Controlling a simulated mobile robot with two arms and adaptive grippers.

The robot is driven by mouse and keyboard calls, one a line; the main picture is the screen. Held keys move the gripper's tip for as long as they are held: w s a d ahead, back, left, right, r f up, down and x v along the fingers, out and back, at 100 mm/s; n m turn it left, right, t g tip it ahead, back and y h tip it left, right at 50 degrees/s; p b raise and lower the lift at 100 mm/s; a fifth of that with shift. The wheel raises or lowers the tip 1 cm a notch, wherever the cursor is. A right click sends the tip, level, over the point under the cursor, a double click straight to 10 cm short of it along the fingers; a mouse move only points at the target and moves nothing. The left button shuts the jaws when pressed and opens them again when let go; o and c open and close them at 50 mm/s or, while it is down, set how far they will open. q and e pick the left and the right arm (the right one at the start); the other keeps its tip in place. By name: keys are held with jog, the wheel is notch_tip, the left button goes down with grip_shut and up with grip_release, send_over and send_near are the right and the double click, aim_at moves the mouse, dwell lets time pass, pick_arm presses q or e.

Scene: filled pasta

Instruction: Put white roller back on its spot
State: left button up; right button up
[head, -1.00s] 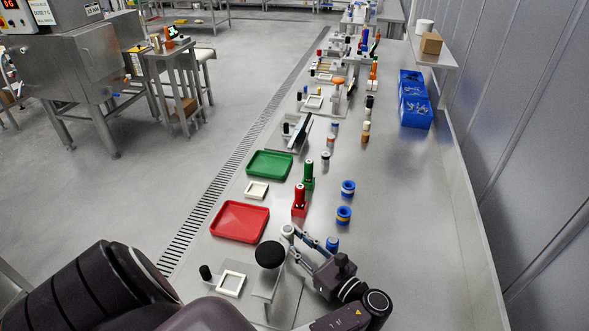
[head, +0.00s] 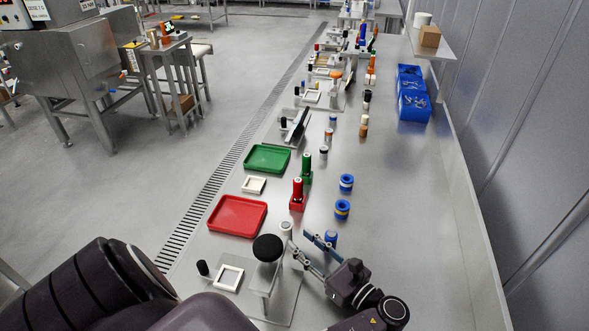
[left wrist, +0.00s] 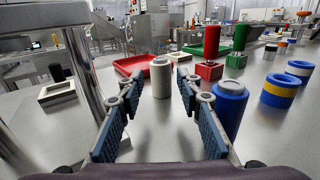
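The white roller (head: 286,229) stands upright on the steel table, just behind the press with the black round knob (head: 267,248). It also shows upright in the left wrist view (left wrist: 161,77), ahead and roughly centred between the fingers. My left gripper (head: 299,238) is open, its two blue-padded fingers pointing toward the roller from the right. Nothing is held in it. Whether the fingertips reach around the roller's sides is hard to tell; no contact shows. My right gripper is not in view. I cannot tell which place is the roller's spot.
A blue roller (head: 331,238) stands close to the right finger. A red holder (head: 297,196) and red tray (head: 237,216) lie beyond. Blue ringed rollers (head: 342,209) stand farther right. A square white frame (head: 228,278) lies left of the press.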

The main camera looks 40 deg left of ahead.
pick_arm(q)
jog(key=d, duration=0.3)
jog(key=shift+s+d+r, duration=0.1)
jog(key=shift+r, duration=0.05)
dwell(0.5)
